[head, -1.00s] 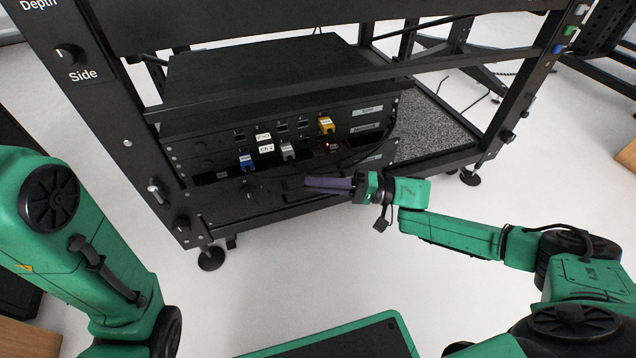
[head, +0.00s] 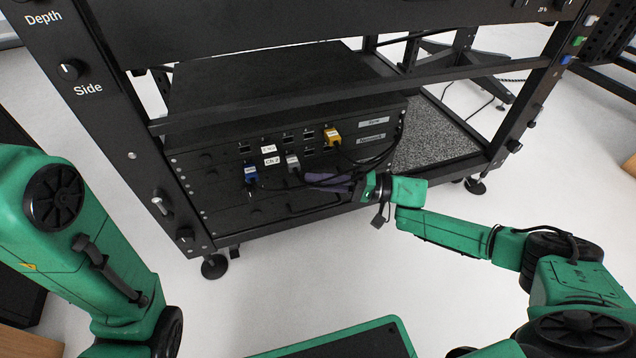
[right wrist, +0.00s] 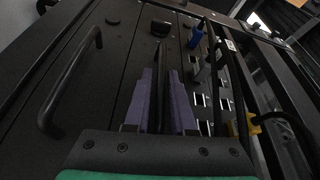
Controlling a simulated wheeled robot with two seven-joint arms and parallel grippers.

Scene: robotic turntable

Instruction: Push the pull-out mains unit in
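The mains unit (head: 235,217) is the low black drawer in the rack, with a dark knob and a bar handle (head: 318,207) on its front. Its front looks about level with the panels above. My right gripper (head: 325,183) is at the rack front, its purple fingers pointing left across the panels near the handle.
Blue (head: 251,174), grey (head: 292,163) and yellow (head: 333,137) plugs stick out above the mains unit, and black cables hang at the right near my fingers. The rack's left post (head: 150,150) stands beside the unit. White floor (head: 270,290) in front is clear.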

